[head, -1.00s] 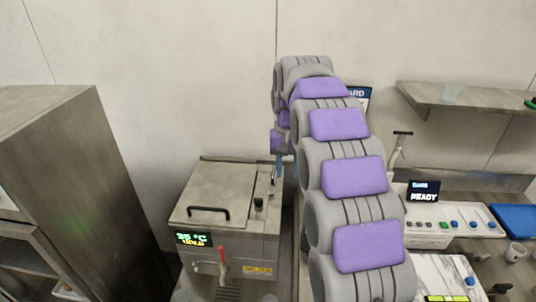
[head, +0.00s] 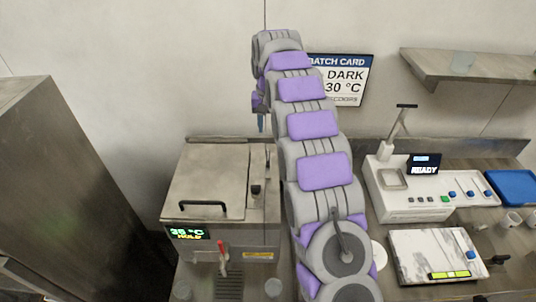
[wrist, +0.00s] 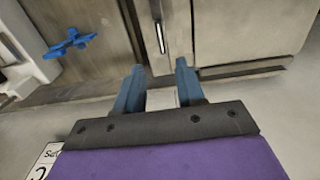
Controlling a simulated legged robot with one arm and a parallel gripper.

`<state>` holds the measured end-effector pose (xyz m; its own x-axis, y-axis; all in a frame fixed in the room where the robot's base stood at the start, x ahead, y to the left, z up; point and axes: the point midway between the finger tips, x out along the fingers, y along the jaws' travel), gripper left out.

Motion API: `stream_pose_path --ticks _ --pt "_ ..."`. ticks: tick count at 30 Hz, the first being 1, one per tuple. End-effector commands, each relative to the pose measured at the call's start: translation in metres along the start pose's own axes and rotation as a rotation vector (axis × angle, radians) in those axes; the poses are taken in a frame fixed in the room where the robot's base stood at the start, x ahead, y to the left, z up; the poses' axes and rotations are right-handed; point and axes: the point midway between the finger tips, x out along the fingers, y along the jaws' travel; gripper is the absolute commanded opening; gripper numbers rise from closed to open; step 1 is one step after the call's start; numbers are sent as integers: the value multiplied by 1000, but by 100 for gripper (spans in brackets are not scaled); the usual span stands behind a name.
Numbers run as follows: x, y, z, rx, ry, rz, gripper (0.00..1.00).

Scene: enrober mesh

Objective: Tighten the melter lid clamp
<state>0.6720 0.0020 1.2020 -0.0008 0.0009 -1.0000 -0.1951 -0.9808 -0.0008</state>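The melter (head: 205,185) is a steel box with a lid and black handle, left of my arm in the head view. A narrow strip on its right carries a black knob (head: 256,191) and a thin upright metal piece (head: 267,160); I cannot tell which is the clamp. A shiny bar (wrist: 158,25) on a steel top shows in the wrist view, ahead of my fingers. My gripper (wrist: 160,88) is open and empty, its two blue-grey fingers apart. In the head view my gripper (head: 261,122) hangs above the melter's back edge, near the wall.
A blue star-shaped knob (wrist: 68,42) shows at left in the wrist view. Right of my arm are a white control unit (head: 420,190), a marble slab (head: 435,252) and cups. A batch card (head: 340,80) hangs on the wall. A steel cabinet (head: 60,190) stands at far left.

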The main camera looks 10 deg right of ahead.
Motion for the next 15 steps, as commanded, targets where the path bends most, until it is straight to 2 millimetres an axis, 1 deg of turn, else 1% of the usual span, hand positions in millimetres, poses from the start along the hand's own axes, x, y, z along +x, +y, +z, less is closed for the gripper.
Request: stream_pose_path --ticks 1,5,9,15 --pt "10 0 2 0 -5 1 38" --pt "34 0 1 0 -3 1 38" --pt "62 0 1 0 -4 1 38" --pt "99 0 2 0 -5 1 38"
